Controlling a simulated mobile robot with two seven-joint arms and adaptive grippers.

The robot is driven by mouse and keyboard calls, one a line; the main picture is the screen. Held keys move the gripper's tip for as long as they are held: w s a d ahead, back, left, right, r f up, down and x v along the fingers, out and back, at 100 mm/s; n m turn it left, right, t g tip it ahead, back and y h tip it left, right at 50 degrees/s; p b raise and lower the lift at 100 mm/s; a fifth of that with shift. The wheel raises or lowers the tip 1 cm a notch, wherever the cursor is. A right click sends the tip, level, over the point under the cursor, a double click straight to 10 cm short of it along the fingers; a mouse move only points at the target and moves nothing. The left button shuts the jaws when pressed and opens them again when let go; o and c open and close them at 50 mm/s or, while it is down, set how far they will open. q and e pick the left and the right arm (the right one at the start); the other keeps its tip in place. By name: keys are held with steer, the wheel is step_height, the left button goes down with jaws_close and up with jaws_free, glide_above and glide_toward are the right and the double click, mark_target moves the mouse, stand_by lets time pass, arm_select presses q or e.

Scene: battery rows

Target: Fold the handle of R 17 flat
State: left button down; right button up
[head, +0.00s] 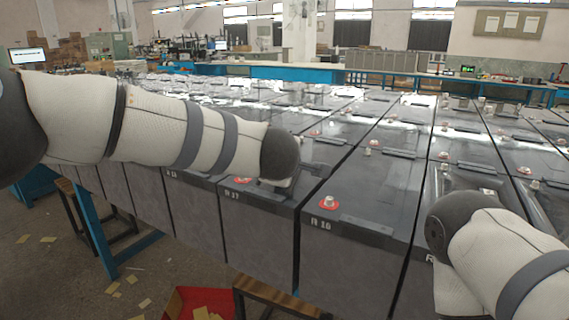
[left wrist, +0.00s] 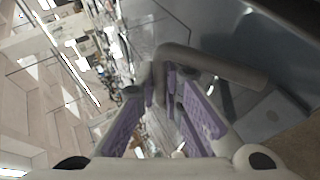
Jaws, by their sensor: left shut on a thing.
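Battery R 17 (head: 259,240) stands in the front row, its label beside a red-ringed terminal (head: 240,180). My left gripper (head: 270,188) is low over its top, partly hidden behind my own wrist. In the left wrist view, my left gripper (left wrist: 162,88) has its purple-padded fingers closed around one part of a grey bar handle (left wrist: 215,66). The handle stands up from the dark battery top and bends toward the right of that view. Its exact angle is hard to tell. My right arm shows at the lower right of the head view, but its gripper fingers do not show.
Battery R 18 (head: 350,270) stands directly right of R 17, with its own terminal (head: 328,202). More batteries stand close behind and on both sides. A red box (head: 190,303) with paper scraps and a wooden-topped stand (head: 270,296) are below the front row.

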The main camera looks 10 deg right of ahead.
arm_select(q)
steer(key=c, duration=1.7)
jaws_free()
steer(key=v, duration=1.2)
